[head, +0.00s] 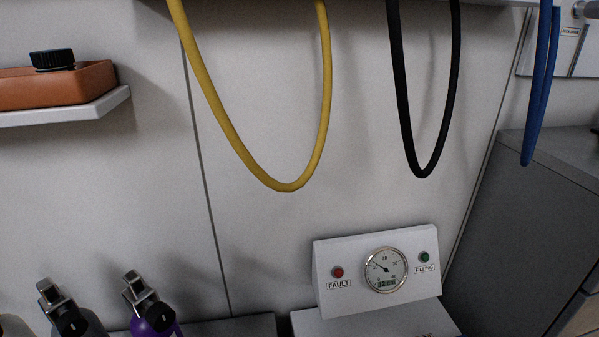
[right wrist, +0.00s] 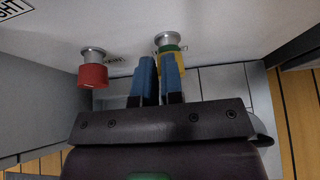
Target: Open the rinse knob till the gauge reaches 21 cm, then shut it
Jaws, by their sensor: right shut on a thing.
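The round gauge (head: 385,270) sits on a white panel (head: 330,255) at the lower right of the head view. Its needle points to the upper left; its numbers and small display are too small to read surely. In the right wrist view, my right gripper (right wrist: 158,60), with blue fingers, is shut on a yellow knob (right wrist: 184,60) with a green band and a metal base. The fingers partly hide the knob, and its label cannot be read. A red knob (right wrist: 92,75) stands apart to its left. My left gripper is in neither view.
A red FAULT lamp (head: 338,272) and a green FILLING lamp (head: 424,257) flank the gauge. Yellow (head: 285,187), black (head: 422,172) and blue (head: 530,150) hoses hang above. An orange tray (head: 90,78) sits on a shelf at left; bottles stand below.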

